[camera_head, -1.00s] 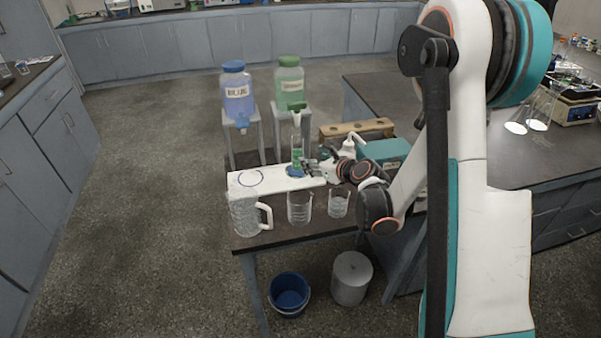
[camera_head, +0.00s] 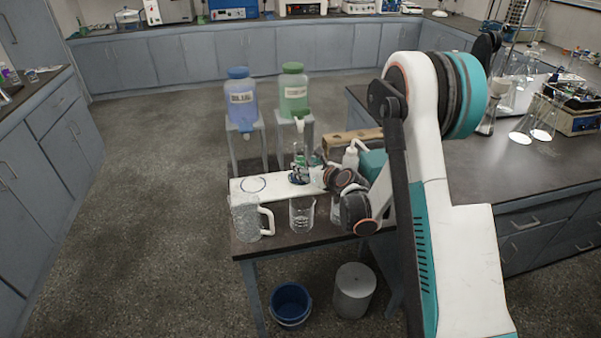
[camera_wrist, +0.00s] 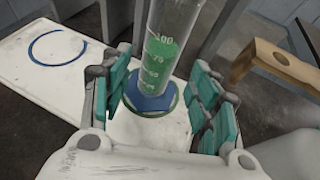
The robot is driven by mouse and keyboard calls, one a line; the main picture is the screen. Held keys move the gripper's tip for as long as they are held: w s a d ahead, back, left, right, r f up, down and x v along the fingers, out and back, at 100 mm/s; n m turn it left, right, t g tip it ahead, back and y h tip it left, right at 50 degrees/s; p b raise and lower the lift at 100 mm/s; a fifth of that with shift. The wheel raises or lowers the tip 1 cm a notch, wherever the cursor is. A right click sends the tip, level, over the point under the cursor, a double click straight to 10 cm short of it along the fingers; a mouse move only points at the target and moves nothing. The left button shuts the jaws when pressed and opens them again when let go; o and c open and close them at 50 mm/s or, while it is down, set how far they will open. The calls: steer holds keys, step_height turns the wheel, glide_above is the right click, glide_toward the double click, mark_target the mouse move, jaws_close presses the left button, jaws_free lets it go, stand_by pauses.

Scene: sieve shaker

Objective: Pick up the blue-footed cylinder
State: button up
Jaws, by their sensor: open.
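The blue-footed cylinder is a clear graduated cylinder (camera_wrist: 157,62) with white marks and green behind or in it. Its blue foot (camera_wrist: 148,100) rests on the white board (camera_wrist: 55,85), over a green ring. My gripper (camera_wrist: 165,102) is open in the wrist view, with its teal-padded fingers on either side of the foot and lower cylinder. I see gaps between pads and cylinder. In the head view my gripper (camera_head: 303,174) is at the board's right part and hides most of the cylinder's lower end.
A blue ring (camera_wrist: 58,47) is marked on the board's left. A handled jug (camera_head: 246,218) and beakers (camera_head: 302,214) stand in front. Blue (camera_head: 241,98) and green (camera_head: 293,92) jugs stand on stools behind. A white bottle (camera_head: 351,156) and wooden rack (camera_wrist: 280,66) are to the right.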

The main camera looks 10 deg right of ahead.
mark_target(304, 165)
steer(key=b+x, duration=0.1)
steer(key=x, duration=0.3)
steer(key=shift+s+a+b, duration=0.15)
steer(key=shift+b, duration=0.2)
steer(key=shift+w+a+f, duration=0.1)
steer(key=shift+w+f, duration=0.1)
steer(key=shift+w, duration=0.25)
steer(key=shift+r, duration=0.1)
steer(key=shift+c, duration=0.3)
jaws_close()
steer(key=shift+r, duration=0.2)
